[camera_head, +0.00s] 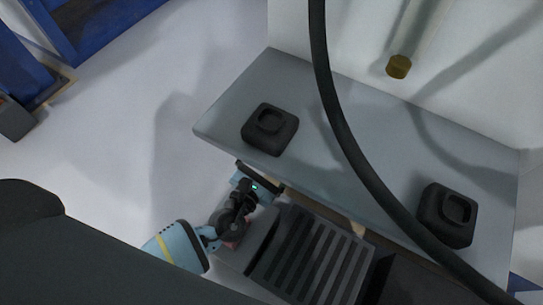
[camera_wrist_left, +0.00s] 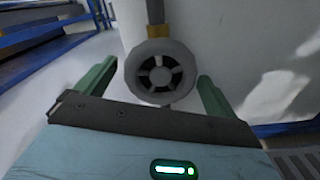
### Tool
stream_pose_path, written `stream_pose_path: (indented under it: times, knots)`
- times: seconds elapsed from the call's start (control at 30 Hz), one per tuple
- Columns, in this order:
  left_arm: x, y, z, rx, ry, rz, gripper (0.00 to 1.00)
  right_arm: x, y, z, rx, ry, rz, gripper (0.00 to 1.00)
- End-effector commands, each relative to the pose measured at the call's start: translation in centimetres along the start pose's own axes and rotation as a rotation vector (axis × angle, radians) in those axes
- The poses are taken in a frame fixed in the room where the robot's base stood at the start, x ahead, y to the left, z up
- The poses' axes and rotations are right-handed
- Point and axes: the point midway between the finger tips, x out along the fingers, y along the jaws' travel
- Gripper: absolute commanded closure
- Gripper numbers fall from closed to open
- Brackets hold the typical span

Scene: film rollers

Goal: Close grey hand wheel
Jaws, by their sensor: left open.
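The grey hand wheel (camera_wrist_left: 160,72) shows in the left wrist view, a round spoked wheel with a dark centre. It sits below a brass-coloured collar (camera_wrist_left: 159,31) on a stem in front of a white wall. My left gripper (camera_wrist_left: 154,77) is open. Its two green fingers stand on either side of the wheel in the picture, with visible gaps on both sides; I cannot tell the depth between them. In the head view my left gripper (camera_head: 258,181) is at the front edge of a grey tabletop, and the wheel is hidden there. My right gripper is not in view.
Two black blocks with recesses, one left (camera_head: 270,129) and one right (camera_head: 447,214), sit on the grey tabletop (camera_head: 335,145). A thick black cable (camera_head: 345,140) crosses the head view. A brass-ended white pipe (camera_head: 398,67) is at the back. Blue frames (camera_head: 88,30) stand upper left.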

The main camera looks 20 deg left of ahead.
Motion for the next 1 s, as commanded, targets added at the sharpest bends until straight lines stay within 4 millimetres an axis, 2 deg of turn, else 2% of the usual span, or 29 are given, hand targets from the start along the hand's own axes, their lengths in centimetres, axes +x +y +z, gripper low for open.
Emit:
stream_pose_path:
  times: [0.3, 0.43, 0.6, 1.0]
  knots:
    - [-4.9, 0.1, 0.1, 0.002, 0.001, -0.002, 0.06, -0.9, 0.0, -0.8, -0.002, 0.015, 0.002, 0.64]
    - [-6.4, 0.1, 0.1, 0.002, 0.000, -0.001, 0.06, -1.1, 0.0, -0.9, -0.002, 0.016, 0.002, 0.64]
    - [-7.2, 0.1, 0.1, 0.001, -0.001, 0.000, 0.06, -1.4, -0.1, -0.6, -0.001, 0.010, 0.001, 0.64]
    - [-7.2, 0.1, 0.0, 0.001, -0.001, 0.000, 0.06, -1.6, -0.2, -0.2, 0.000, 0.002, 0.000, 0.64]
